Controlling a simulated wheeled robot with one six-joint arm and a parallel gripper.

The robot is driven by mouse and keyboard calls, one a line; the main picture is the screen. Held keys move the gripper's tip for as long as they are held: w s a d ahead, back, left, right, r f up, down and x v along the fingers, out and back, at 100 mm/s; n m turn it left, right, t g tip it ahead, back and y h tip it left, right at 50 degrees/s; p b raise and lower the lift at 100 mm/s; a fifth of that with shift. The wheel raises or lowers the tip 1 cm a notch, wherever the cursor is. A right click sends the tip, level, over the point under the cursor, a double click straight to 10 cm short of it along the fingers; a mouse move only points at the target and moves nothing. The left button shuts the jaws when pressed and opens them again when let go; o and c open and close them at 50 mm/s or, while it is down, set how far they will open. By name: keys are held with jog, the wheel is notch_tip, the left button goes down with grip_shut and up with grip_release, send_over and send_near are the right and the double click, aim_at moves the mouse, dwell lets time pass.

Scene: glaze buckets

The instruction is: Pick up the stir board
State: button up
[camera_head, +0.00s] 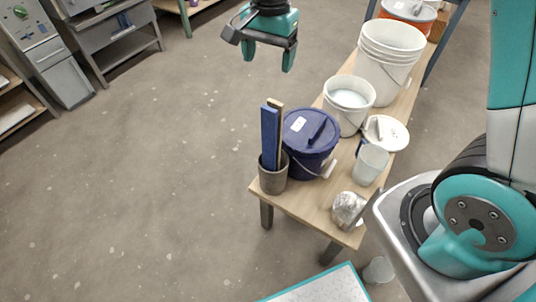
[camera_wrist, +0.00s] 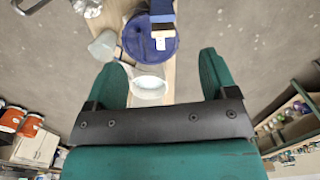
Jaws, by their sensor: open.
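Two flat boards stand upright, leaning slightly, in a grey pot (camera_head: 273,177) at the near left corner of the bench: a blue board (camera_head: 269,137) and a tan wooden board (camera_head: 279,125) behind it. Which one is the stir board I cannot tell. Their upper ends appear to show at the top of the wrist view, blue (camera_wrist: 161,10) and tan (camera_wrist: 161,31). My gripper (camera_head: 268,55) is open and empty, in the air above and behind the boards in the head view. In the wrist view its fingers (camera_wrist: 162,62) frame nothing held.
A dark blue lidded bucket (camera_head: 309,152) stands close right of the pot. Behind it are a white bucket of pale liquid (camera_head: 349,99) and a taller white bucket stack (camera_head: 391,55). A cloudy cup (camera_head: 371,165) and a clear bag (camera_head: 347,208) stand nearby. Floor at left is clear.

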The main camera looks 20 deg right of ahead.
aim_at(269, 108)
jog(key=shift+m, duration=0.7)
jog(key=f, duration=0.4)
jog(key=w+f, duration=0.1)
jog(key=f, duration=0.3)
jog(key=f+p, duration=0.1)
jog(key=f, duration=0.3)
jog(key=shift+w+d+f, duration=0.15)
jog(key=shift+w+d, duration=0.05)
jog(key=shift+d, duration=0.05)
jog(key=shift+d+f+p, duration=0.2)
jog(key=shift+f+p, duration=0.55)
jog(key=shift+f, duration=2.35)
jog(key=c, duration=1.2)
